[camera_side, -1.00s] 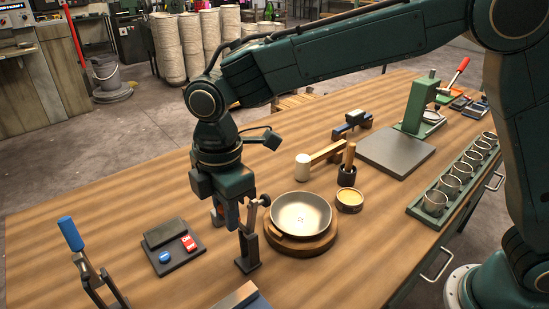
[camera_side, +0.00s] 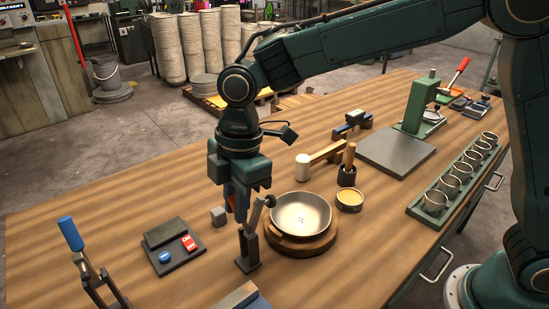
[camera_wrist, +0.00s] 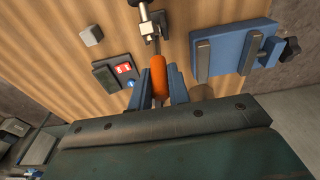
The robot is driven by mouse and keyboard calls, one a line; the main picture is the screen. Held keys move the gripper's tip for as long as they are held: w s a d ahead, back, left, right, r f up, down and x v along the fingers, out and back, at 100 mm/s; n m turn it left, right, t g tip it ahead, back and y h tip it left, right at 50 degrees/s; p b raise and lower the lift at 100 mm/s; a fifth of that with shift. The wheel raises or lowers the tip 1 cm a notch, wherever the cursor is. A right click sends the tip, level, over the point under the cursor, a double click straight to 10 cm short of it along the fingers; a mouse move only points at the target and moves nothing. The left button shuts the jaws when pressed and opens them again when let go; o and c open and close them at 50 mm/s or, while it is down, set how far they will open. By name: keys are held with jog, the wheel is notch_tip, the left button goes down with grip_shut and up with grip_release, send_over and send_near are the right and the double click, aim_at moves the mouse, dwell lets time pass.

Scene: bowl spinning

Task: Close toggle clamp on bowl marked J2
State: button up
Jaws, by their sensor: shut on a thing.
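The metal bowl (camera_side: 300,213) sits on a round wooden base (camera_side: 318,247). Its inside bears a small dark mark that I cannot read. The toggle clamp (camera_side: 249,250) stands upright at the bowl's left edge, with its arm and round tip (camera_side: 270,201) raised close to the rim. My gripper (camera_side: 239,208) is just above and left of the clamp post. In the wrist view, my gripper (camera_wrist: 161,88) is shut on the clamp's orange handle (camera_wrist: 159,74), which lies between the blue fingers. The clamp body (camera_wrist: 147,20) shows beyond it.
A grey cube (camera_side: 218,216) and a dark button box (camera_side: 175,255) lie left of the clamp. A blue-handled tool (camera_side: 88,258) stands front left. A blue plate with bars (camera_wrist: 225,52) lies beside the clamp.

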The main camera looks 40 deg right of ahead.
aim_at(256, 201)
jog(key=shift+d, duration=0.35)
jog(key=shift+r, duration=0.1)
jog(key=shift+d+y, duration=0.6)
jog(key=shift+d, duration=0.2)
jog(key=shift+d+y, duration=0.5)
jog(key=shift+d, duration=0.15)
jog(key=shift+d+f+y, duration=0.2)
jog(key=shift+d+y, duration=0.3)
jog(key=shift+d, duration=0.2)
dwell(0.4)
